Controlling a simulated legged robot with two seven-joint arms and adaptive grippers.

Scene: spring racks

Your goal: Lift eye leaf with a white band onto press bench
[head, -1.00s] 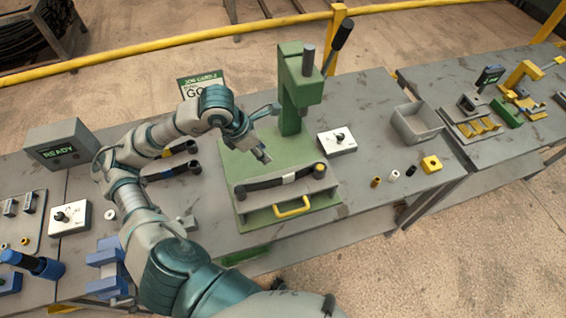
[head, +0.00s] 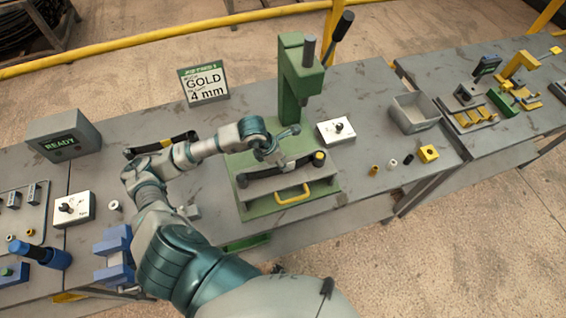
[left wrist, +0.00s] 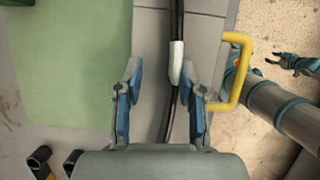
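The eye leaf (head: 262,174), a dark strip with rolled ends, lies across the front of the green press bench (head: 246,209). Its white band (left wrist: 176,62) shows clearly in the left wrist view and is mostly covered by my gripper in the head view. My left gripper (head: 279,162) is over the middle of the leaf.
The green press column (head: 300,78) with its lever stands behind the leaf. A yellow handle (head: 293,197) is on the bench front. Another dark leaf (head: 150,148) lies left, partly behind my arm. A sign (head: 204,83) reads GOLD 4 mm. A grey bin (head: 414,113) stands right.

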